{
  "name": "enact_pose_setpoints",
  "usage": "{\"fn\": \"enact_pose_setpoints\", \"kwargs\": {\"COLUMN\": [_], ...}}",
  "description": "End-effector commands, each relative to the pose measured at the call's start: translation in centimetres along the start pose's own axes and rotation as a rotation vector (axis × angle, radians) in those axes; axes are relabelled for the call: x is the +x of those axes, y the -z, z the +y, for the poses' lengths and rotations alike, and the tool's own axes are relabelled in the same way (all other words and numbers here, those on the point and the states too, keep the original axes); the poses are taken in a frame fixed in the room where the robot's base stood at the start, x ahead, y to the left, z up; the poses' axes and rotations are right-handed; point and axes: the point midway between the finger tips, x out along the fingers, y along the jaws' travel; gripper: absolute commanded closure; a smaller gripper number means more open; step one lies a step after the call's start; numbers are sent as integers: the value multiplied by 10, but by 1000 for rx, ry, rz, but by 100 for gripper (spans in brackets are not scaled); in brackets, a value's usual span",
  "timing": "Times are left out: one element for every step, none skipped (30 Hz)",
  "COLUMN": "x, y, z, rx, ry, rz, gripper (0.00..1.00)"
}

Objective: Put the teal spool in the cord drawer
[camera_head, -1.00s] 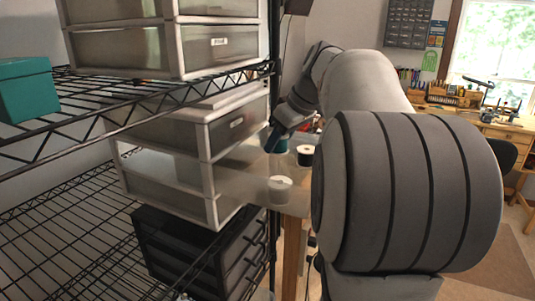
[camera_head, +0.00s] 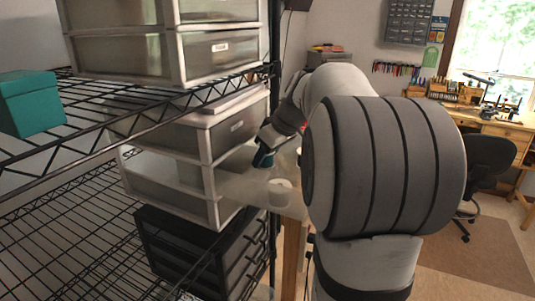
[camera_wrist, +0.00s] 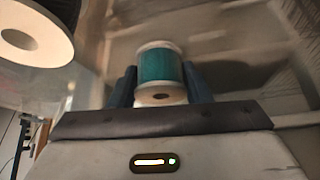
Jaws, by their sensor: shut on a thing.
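My gripper (camera_head: 266,150) is shut on the teal spool (camera_head: 262,159), in front of the middle drawer unit in the head view. In the wrist view the teal spool (camera_wrist: 158,65), with pale end flanges, sits between the two dark fingers of my gripper (camera_wrist: 158,85). The middle unit's upper drawer (camera_head: 237,126) is shut. A pale, see-through surface (camera_head: 240,180) reaches out at its lower level, below the spool; it looks like a pulled-out drawer, but I cannot read a label. The spool is apart from the unit's frame.
A white spool (camera_head: 280,191) stands right of the drawer unit. A dark spool with a white end (camera_wrist: 25,38) shows at the wrist view's upper left. The wire shelf (camera_head: 150,112), upper drawer unit (camera_head: 222,50) and black drawer unit (camera_head: 200,250) crowd the left. A teal box (camera_head: 30,103) sits far left.

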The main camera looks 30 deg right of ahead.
Motion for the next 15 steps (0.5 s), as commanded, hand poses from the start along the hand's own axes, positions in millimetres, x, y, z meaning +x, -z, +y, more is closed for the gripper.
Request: {"fn": "enact_pose_setpoints", "kwargs": {"x": [3, 4, 2, 2, 2, 2, 2, 2, 2, 2, 1, 1, 1, 1, 1], "y": [-2, -2, -1, -1, -1, -1, -1, -1, -1, -1, -1, -1, -1, -1, -1], "z": [0, 0, 0, 0, 0, 0, 0, 0, 0, 0, 0, 0, 0, 0, 1], "rx": [0, 0, 1, 1, 1, 1, 1, 1, 1, 1, 1, 1, 1, 1, 1], "ry": [0, 0, 0, 0, 0, 0, 0, 0, 0, 0, 0, 0, 0, 0, -1], "rz": [0, 0, 0, 0, 0, 0, 0, 0, 0, 0, 0, 0, 0, 0, 0], "gripper": [78, 78, 53, 51, 48, 45, 43, 40, 37, 34, 34, 34, 34, 34, 34]}}
